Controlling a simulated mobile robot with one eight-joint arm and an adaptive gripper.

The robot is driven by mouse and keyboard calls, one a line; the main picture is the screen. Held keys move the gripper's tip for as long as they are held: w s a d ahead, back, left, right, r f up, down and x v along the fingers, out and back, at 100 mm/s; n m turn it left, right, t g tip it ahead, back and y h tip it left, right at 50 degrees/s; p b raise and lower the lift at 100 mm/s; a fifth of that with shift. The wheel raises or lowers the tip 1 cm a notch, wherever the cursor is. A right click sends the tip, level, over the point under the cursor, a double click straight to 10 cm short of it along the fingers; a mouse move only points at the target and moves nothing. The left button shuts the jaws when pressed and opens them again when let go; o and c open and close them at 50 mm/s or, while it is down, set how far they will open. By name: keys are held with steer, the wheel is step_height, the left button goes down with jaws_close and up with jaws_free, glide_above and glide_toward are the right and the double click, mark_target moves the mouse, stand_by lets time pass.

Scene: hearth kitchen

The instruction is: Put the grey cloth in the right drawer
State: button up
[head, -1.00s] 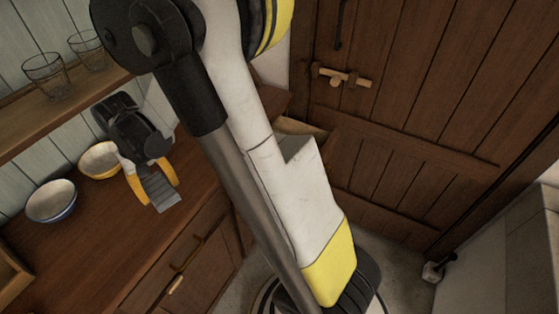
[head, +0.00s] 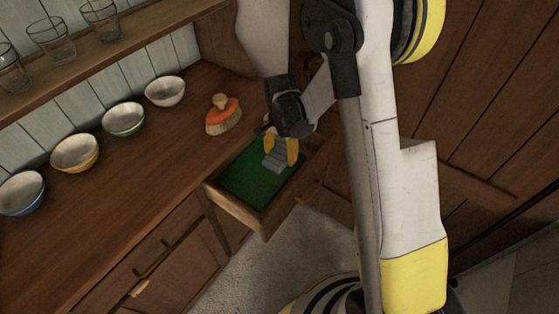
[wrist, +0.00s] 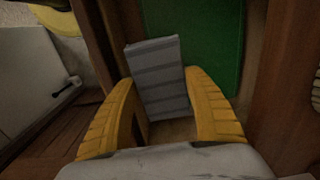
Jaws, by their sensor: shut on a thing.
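The grey cloth (wrist: 158,78) is a folded, striped piece held between the yellow fingers of my gripper (wrist: 160,110). In the head view my gripper (head: 280,150) is over the open right drawer (head: 236,211), with the cloth (head: 274,161) hanging below the fingertips. The drawer has wooden walls and a green lining, which also shows in the wrist view (wrist: 200,35). The cloth overlaps the drawer's inside in both views. I cannot tell whether it touches the drawer floor.
An orange-topped brush (head: 223,116) stands on the counter (head: 130,190) behind the drawer. Several bowls, the nearest to the brush being white (head: 165,91), line the wall. Glasses (head: 52,42) stand on a shelf above. A closed drawer handle (head: 152,259) is at lower left.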

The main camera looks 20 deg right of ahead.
mark_target(281, 179)
step_height(281, 179, down, 10)
steer(key=b, duration=0.3)
steer(key=shift+d+f+b, duration=0.1)
steer(key=shift+b, duration=0.3)
steer(key=shift+f, duration=0.1)
steer(key=shift+f+b, duration=0.35)
steer(key=shift+b, duration=0.15)
steer(key=shift+f, duration=0.15)
steer(key=o, duration=1)
steer(key=shift+c, duration=0.2)
